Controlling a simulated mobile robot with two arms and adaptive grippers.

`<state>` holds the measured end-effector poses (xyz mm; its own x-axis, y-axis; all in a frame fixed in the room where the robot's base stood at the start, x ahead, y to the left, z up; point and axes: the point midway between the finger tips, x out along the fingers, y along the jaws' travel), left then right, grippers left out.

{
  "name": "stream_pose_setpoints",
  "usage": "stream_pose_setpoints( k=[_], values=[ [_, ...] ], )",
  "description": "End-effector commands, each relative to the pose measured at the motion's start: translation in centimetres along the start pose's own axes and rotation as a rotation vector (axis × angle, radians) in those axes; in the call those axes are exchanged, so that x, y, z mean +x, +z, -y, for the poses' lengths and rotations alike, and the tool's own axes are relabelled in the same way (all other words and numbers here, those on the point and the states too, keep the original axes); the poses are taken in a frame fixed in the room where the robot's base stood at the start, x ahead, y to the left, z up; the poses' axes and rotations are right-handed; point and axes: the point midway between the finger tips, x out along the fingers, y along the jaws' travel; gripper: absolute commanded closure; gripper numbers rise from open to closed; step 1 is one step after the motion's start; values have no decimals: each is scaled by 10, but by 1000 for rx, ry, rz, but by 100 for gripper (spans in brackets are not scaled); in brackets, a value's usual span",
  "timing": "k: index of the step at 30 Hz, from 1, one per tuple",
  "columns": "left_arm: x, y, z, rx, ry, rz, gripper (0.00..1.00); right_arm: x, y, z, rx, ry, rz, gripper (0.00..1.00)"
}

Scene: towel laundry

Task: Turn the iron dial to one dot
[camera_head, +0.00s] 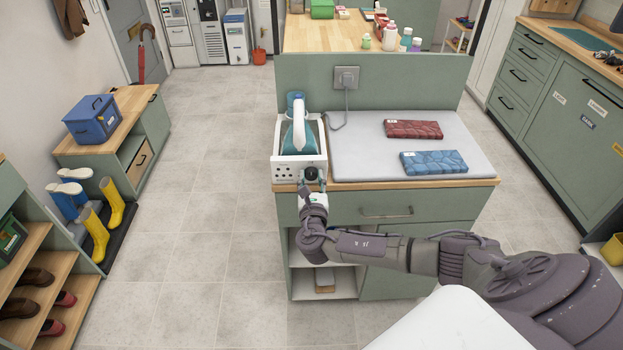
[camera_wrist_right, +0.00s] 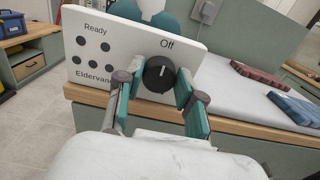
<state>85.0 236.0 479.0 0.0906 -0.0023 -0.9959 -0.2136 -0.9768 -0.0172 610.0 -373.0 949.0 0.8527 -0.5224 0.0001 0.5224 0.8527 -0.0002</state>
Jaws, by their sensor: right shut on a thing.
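The iron dial (camera_wrist_right: 159,74) is a round black knob with a white mark, on the white front panel (camera_wrist_right: 101,60) of the iron station. The panel reads "Ready", "Off" and "Eldervane", with several dark dots at its left. The mark points up, roughly toward "Off". My right gripper (camera_wrist_right: 157,88) has its teal-padded fingers on both sides of the dial, shut on it. In the head view the dial (camera_head: 311,173) is at the station's lower right, with my right gripper (camera_head: 313,186) in front. The teal and white iron (camera_head: 299,130) rests in the station. My left gripper is not in view.
A grey ironing pad (camera_head: 365,160) lies right of the station, with a folded red towel (camera_head: 412,129) and a folded blue towel (camera_head: 433,162). A cord runs to a socket (camera_head: 346,78) on the back panel.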

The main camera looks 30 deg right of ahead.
Motion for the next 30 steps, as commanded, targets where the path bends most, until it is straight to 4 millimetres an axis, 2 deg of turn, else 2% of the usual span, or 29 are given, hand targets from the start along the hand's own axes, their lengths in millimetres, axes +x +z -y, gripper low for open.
stream_pose_setpoints(
  k=[8,14,30],
  values=[
    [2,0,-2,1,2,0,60,0,-1,0,17,0,-1,97],
    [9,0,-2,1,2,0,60,-1,-3,1,96,-1,-2,97],
    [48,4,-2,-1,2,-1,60,-1,-6,2,569,-2,-1,97]
  ],
)
